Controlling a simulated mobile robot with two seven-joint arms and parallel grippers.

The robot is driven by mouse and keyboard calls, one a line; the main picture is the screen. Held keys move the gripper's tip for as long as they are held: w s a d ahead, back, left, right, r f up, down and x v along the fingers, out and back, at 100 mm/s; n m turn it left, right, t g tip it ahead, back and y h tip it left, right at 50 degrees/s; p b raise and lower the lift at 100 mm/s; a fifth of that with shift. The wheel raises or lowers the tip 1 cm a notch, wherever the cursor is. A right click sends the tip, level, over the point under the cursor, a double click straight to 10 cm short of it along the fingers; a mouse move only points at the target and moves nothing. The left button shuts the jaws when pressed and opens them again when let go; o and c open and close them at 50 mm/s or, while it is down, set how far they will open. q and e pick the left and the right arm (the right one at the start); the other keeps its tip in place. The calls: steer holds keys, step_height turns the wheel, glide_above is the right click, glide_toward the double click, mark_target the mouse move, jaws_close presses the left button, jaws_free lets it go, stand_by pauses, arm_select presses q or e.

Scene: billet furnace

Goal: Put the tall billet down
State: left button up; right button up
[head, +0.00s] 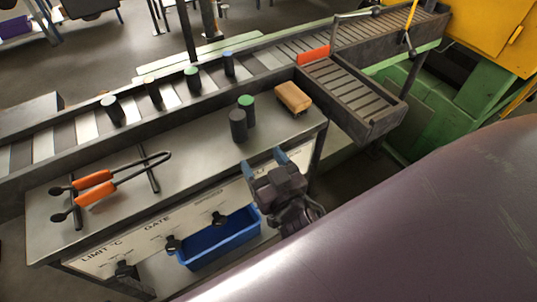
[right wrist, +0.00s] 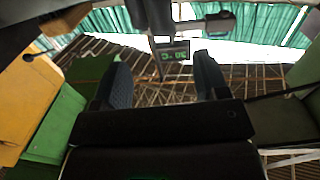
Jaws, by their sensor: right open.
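A tall dark billet (head: 238,126) with a dark grey top stands upright on the grey bench (head: 190,160), near its right end. A green-topped billet (head: 247,107) stands close behind it and is partly hidden; I cannot tell whether they touch. My right gripper (head: 263,162) is at the bench's front edge, just in front of and to the right of the tall billet. Its blue fingers are spread and empty. The right wrist view also shows the open fingers (right wrist: 161,72) with nothing between them, and no billet. My left gripper is not in view.
Several billets stand on the roller conveyor (head: 285,58) behind the bench. A tan block (head: 293,97) lies right of the billets. Orange-handled tongs (head: 95,190) rest at the bench's left. A blue bin (head: 220,240) sits below. The bench middle is mostly clear.

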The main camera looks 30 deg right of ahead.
steer(key=s+d+f+g, duration=0.2)
steer(key=d+f, duration=0.1)
steer(key=f, duration=0.3)
steer(key=s+d+f+n+g, duration=0.1)
steer(key=d+f+g, duration=0.1)
steer(key=f, duration=0.4)
steer(key=s+d+f+g, duration=0.2)
steer(key=d+f, duration=0.2)
steer(key=f, duration=0.3)
steer(key=shift+s+d+n+y, duration=0.3)
steer(key=shift+d+y, duration=0.05)
steer(key=shift+y, duration=0.05)
steer(key=shift+o, duration=0.5)
steer(key=shift+s+d+f, duration=0.2)
steer(key=shift+f, duration=0.1)
